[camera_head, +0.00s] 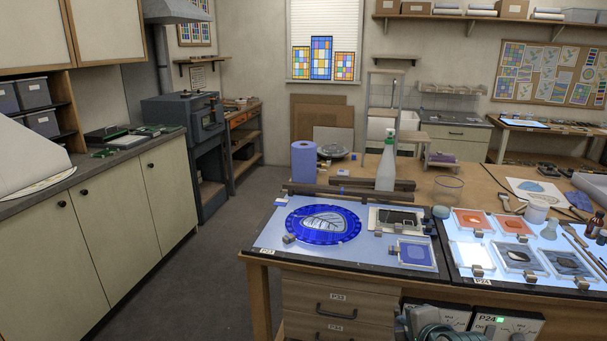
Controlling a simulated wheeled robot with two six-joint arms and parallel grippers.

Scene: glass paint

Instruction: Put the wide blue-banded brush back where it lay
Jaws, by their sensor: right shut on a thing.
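My right gripper (428,325) shows only in part at the bottom edge, low in front of the bench. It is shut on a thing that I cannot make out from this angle. I cannot pick out the wide blue-banded brush with certainty. Slim brush-like tools (575,236) lie at the right end of the right light panel (462,277), but no blue band can be read on them. My left gripper is not in view.
A blue round glass piece (350,226) lies on the left light panel (270,240). Several framed glass tiles (474,257) crowd the right panel. A spray bottle (386,168), a blue roll (303,162) and a brown bottle (594,224) stand upright. Open floor (215,285) lies left of the bench.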

